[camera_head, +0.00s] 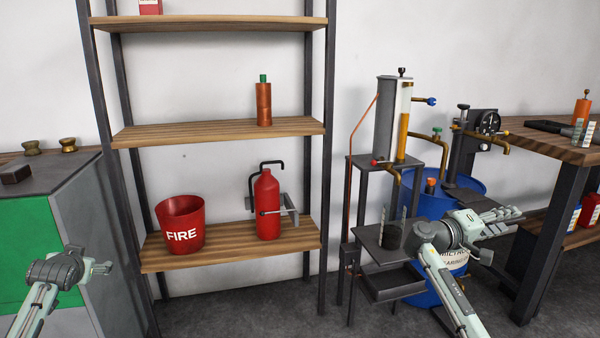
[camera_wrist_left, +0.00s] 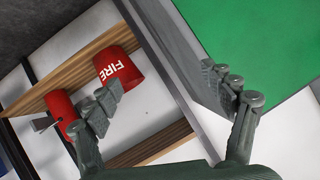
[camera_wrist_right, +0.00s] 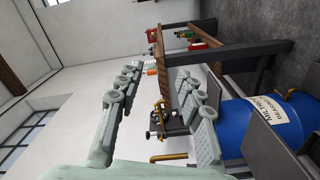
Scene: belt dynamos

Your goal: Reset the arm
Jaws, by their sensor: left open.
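My left gripper (camera_head: 92,268) is at the lower left in the head view, in front of the green-panelled grey cabinet (camera_head: 25,255). In the left wrist view its two fingers (camera_wrist_left: 168,92) are spread wide with nothing between them. My right gripper (camera_head: 492,232) is at the lower right in the head view, beside the small dark stand (camera_head: 370,240) and over the blue barrel (camera_head: 437,290). In the right wrist view its fingers (camera_wrist_right: 162,92) are apart and empty.
A wooden shelf rack (camera_head: 225,130) holds a red FIRE bucket (camera_head: 181,225) and a red extinguisher (camera_head: 267,205). A pipe apparatus (camera_head: 395,120) stands right of it. A wooden workbench (camera_head: 550,145) is at the far right. Dark floor (camera_head: 235,290) is clear before the rack.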

